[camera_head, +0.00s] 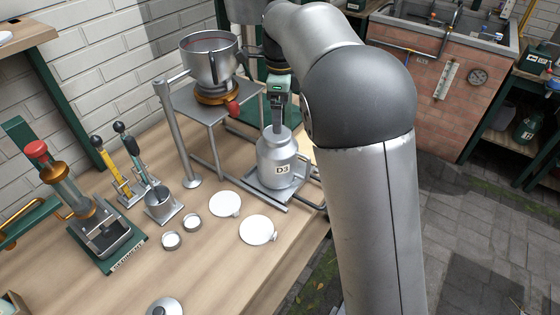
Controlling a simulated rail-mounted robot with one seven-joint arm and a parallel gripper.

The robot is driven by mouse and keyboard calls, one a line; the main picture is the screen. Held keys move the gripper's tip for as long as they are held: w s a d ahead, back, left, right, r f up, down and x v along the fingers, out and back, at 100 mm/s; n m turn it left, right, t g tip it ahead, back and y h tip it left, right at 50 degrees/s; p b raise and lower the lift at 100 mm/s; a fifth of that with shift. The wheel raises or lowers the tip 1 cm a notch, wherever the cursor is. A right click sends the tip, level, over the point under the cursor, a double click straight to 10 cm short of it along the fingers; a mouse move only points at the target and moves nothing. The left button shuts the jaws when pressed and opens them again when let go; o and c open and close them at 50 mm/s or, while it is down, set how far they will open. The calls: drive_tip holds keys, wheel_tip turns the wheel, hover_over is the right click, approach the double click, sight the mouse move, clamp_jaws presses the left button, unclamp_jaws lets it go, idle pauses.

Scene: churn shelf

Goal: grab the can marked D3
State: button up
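The can marked D3 (276,160) is a grey metal churn with a narrow neck and a white D3 label on its front. It stands upright on a flat metal plate (262,189) on the wooden bench. My gripper (279,112) comes down from above, directly over the can, at its neck. The fingers overlap the can's top in this view. I cannot tell whether they are closed on it or only around it. My arm passes to the right of the can and hides what lies behind.
A metal funnel bowl (209,62) on a stand rises left of the can. White round lids (258,230) lie in front on the bench (200,260). A press with a red knob (75,195) and levers stand at left. A brick sink unit (425,85) is behind.

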sight(280, 138)
drive_tip(key=shift+s+a+f+p, duration=0.1)
drive_tip(key=shift+s+f+p, duration=0.1)
drive_tip(key=shift+f, duration=2.25)
drive_tip(key=shift+s+f+p, duration=0.15)
drive_tip(key=shift+s+f, duration=0.05)
drive_tip(key=shift+f, duration=2.2)
drive_tip(key=c, duration=1.4)
drive_tip(key=shift+w+r, duration=0.1)
drive_tip(key=shift+r, duration=0.05)
drive_tip(key=shift+c, duration=1.1)
drive_tip(key=shift+r, duration=0.1)
